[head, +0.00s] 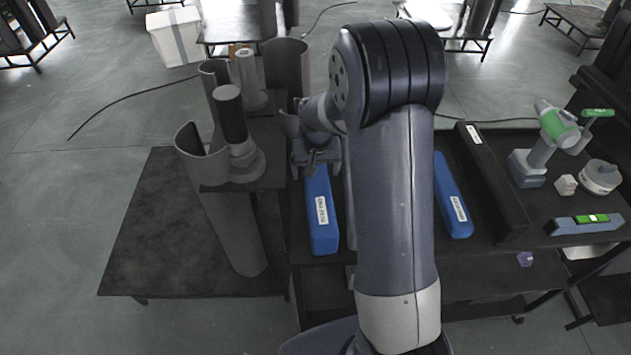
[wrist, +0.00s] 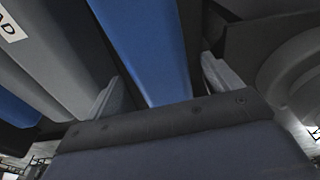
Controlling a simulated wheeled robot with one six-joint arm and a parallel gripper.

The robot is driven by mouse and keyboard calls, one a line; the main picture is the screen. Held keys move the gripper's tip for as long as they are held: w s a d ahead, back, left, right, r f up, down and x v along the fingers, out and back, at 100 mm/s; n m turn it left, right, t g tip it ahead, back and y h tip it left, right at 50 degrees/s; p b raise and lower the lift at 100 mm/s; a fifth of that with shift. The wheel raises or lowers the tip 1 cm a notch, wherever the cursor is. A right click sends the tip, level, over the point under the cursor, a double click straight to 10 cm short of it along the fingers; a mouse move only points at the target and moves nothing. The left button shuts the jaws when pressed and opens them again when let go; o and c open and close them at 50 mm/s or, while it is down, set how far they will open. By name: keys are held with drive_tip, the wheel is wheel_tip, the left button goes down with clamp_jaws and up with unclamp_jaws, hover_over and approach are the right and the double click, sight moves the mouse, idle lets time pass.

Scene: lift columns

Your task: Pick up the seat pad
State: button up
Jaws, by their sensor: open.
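A long blue pad (head: 321,240) with a white label lies on the dark bench, left of my arm. A second labelled blue pad (head: 453,198) lies to the right of my arm. The label print is too small to read in the head view, so I cannot tell which is the seat pad. My gripper (head: 316,160) is at the far end of the left pad. In the wrist view, my open gripper (wrist: 165,88) has one finger on either side of a blue pad (wrist: 150,45). Contact cannot be told.
A column with curved grey covers (head: 232,225) stands left of my gripper. A long black block (head: 490,180) lies to the right. A green-and-grey power tool (head: 545,140), a round grey device (head: 600,177) and a spirit level (head: 585,223) sit farther right.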

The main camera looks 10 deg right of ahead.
drive_tip(key=shift+w+f+p, duration=0.2)
drive_tip(key=shift+f, duration=1.15)
drive_tip(key=shift+w+f+p, duration=0.2)
drive_tip(key=shift+f, duration=1.15)
drive_tip(key=c, duration=1.5)
